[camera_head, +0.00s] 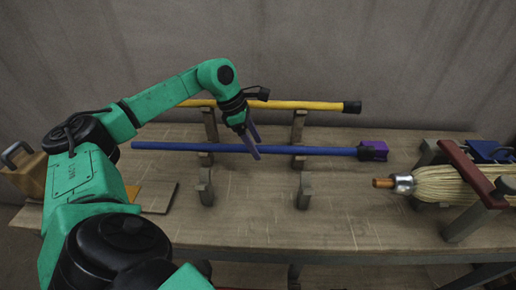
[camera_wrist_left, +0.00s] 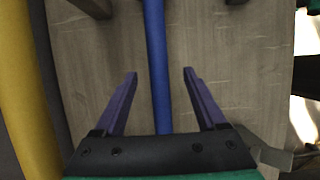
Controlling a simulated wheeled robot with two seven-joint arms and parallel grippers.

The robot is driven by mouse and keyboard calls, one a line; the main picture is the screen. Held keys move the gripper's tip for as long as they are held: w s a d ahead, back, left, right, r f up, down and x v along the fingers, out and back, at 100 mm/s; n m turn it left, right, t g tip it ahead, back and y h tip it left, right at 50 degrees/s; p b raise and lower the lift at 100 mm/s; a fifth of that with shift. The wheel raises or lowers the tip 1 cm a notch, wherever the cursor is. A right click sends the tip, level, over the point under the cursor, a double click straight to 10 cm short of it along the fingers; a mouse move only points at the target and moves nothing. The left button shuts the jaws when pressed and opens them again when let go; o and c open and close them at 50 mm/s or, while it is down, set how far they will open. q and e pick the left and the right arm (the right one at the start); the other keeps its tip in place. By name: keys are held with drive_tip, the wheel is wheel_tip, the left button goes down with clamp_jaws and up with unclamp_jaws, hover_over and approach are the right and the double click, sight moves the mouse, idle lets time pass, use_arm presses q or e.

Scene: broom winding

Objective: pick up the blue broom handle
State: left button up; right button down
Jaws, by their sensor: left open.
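The blue broom handle (camera_head: 300,150) lies level across wooden supports on the workbench in the head view. Its right end has a dark collar and a purple end piece (camera_head: 375,147). My left gripper (camera_head: 253,145) is at the handle's middle, pointing down. In the left wrist view the blue handle (camera_wrist_left: 156,60) runs between the two spread purple fingers of my left gripper (camera_wrist_left: 160,88), with a gap on each side. The jaws hold nothing. I cannot tell how far the fingertips reach past the handle. My right gripper is not in view.
A yellow handle (camera_head: 300,105) lies behind the blue one, and also shows in the left wrist view (camera_wrist_left: 22,90). Empty front supports (camera_head: 304,190) stand in front. A broom head of pale bristles (camera_head: 445,184) sits in a clamp at right. The front of the workbench (camera_head: 250,225) is mostly clear.

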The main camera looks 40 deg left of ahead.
use_arm(q)
drive_tip(key=shift+w+f, duration=0.15)
drive_tip(key=shift+f, duration=0.15)
clamp_jaws()
drive_tip(key=shift+r, duration=0.1)
